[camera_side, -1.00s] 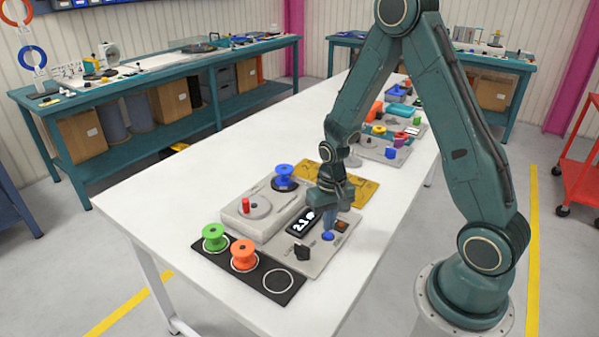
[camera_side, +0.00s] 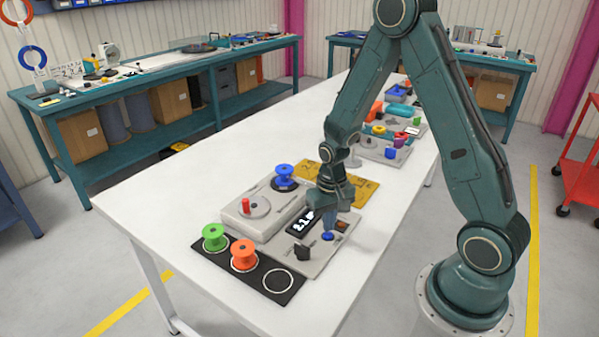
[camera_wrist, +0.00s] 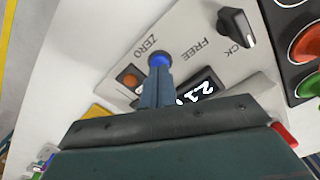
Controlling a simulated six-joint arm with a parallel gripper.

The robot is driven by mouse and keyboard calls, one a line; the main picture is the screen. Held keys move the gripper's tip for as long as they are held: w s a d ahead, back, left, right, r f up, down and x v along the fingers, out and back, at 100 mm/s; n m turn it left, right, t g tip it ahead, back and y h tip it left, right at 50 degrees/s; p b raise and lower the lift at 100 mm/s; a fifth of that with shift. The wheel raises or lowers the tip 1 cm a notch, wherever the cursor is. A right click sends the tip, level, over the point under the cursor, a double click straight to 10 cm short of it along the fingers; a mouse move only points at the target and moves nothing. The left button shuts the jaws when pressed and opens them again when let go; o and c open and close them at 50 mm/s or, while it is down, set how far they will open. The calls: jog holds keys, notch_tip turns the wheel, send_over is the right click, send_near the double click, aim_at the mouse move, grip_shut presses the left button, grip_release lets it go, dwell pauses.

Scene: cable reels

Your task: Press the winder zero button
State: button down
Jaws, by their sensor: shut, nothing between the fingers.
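The blue zero button (camera_side: 328,236) sits on the grey winder panel (camera_side: 318,265), and the wrist view shows it (camera_wrist: 159,60) beside the printed word ZERO. My gripper (camera_side: 329,226) is shut and empty, pointing down at the button. In the wrist view its fingertips (camera_wrist: 157,72) overlap the button's lower edge. I cannot tell whether they touch it. The display (camera_side: 303,222) is lit and partly hidden by my gripper; its visible digits look like 2.1. A black knob (camera_side: 302,253) stands on the panel near the words FREE and CK.
An orange-brown button (camera_side: 342,226) is close behind the blue one. A black mat holds a green reel (camera_side: 214,238) and an orange reel (camera_side: 244,255). A blue reel (camera_side: 284,174) sits on the winder beside a red-handled crank (camera_side: 246,206). The table's near right is clear.

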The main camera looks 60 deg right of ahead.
aim_at(328, 234)
jog(key=shift+f, duration=0.8)
jog(key=shift+r, duration=3.55)
